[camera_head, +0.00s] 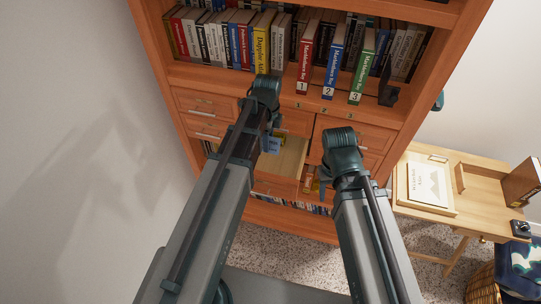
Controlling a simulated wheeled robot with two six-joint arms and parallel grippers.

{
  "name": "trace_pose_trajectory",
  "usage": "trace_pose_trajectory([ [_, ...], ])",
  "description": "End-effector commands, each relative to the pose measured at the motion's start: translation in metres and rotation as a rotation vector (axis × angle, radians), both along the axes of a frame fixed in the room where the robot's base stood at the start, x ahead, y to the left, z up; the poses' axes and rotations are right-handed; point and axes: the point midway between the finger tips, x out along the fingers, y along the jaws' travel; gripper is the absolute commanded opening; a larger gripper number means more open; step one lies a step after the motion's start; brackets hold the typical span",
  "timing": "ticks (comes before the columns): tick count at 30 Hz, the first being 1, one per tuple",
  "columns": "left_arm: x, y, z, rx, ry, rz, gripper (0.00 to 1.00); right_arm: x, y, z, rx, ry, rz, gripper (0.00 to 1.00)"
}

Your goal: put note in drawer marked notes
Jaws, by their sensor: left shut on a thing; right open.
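An open drawer (290,158) sticks out of the middle of the wooden cabinet, with a pale, mostly bare inside. My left gripper (271,136) is over the left part of this drawer. It is shut on a small blue thing (273,146), which may be the note; the arm partly hides it and no writing can be read. My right gripper (318,180) is open at the right front of the drawer, mostly hidden by its own arm. A small orange and yellow thing (309,181) shows beside it, too small to make out. No drawer marking can be read.
The cabinet (210,76) has shut drawers (206,105) on both sides and rows of books (220,40) above. A black bookend (388,92) stands on the shelf. A wooden desk (480,190) with a framed sheet (428,186) is at the right. Carpet (290,255) lies in front.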

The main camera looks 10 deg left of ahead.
Motion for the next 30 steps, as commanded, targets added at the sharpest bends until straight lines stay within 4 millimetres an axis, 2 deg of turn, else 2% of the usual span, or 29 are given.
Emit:
trace_pose_trajectory([
  [1, 0.0, 0.0, -0.012, 0.0, 0.0, 0.0, 0.0, 0.0, 0.0, -0.012, 0.0, 0.0, 0.0, 0.5],
  [9, 0.0, 0.0, -0.039, 0.0, 0.0, 0.0, 0.0, 0.0, 0.0, -0.039, 0.0, 0.0, -0.001, 0.5],
  [20, 0.0, 0.0, -0.046, 0.0, 0.0, 0.0, 0.0, 0.0, 0.0, -0.046, 0.0, 0.0, -0.001, 0.5],
  [23, 0.0, 0.0, -0.056, 0.0, 0.0, 0.0, 0.0, 0.0, 0.0, -0.056, 0.0, 0.0, -0.001, 0.5],
  [30, 0.0, 0.0, -0.093, 0.0, 0.0, 0.0, 0.0, 0.0, 0.0, -0.093, 0.0, 0.0, -0.001, 0.5],
])
